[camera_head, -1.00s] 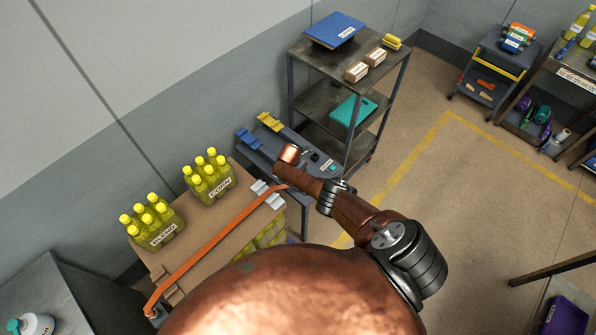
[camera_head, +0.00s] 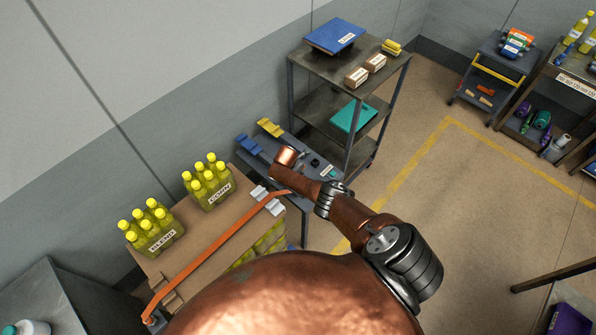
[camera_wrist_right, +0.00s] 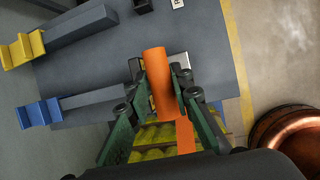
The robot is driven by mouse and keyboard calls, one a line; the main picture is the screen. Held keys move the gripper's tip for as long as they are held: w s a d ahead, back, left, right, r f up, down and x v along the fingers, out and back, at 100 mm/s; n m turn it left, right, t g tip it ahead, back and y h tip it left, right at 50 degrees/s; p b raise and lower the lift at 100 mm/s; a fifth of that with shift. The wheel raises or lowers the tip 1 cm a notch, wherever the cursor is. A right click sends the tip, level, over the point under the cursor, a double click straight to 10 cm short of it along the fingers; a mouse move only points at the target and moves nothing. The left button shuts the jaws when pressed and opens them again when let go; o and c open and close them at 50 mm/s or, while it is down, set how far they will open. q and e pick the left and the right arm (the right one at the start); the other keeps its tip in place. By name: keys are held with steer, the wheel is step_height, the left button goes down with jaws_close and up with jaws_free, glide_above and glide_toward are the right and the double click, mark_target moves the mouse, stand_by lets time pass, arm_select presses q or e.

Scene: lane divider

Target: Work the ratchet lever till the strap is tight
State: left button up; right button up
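An orange strap (camera_head: 215,245) runs over a cardboard-topped load (camera_head: 205,227) from its near left edge to its far right edge. Silver-grey pieces (camera_head: 268,202) sit by its far end. In the right wrist view an orange lever handle (camera_wrist_right: 160,85) lies between the green fingers of my right gripper (camera_wrist_right: 161,80), with both fingertips close against its sides. The strap (camera_wrist_right: 185,136) shows just below it. My left gripper is in neither view.
The floor on the right (camera_head: 475,190) is clear inside yellow lines.

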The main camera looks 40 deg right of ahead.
steer(key=o, duration=0.4)
steer(key=v, duration=1.2)
steer(key=shift+c, duration=0.3)
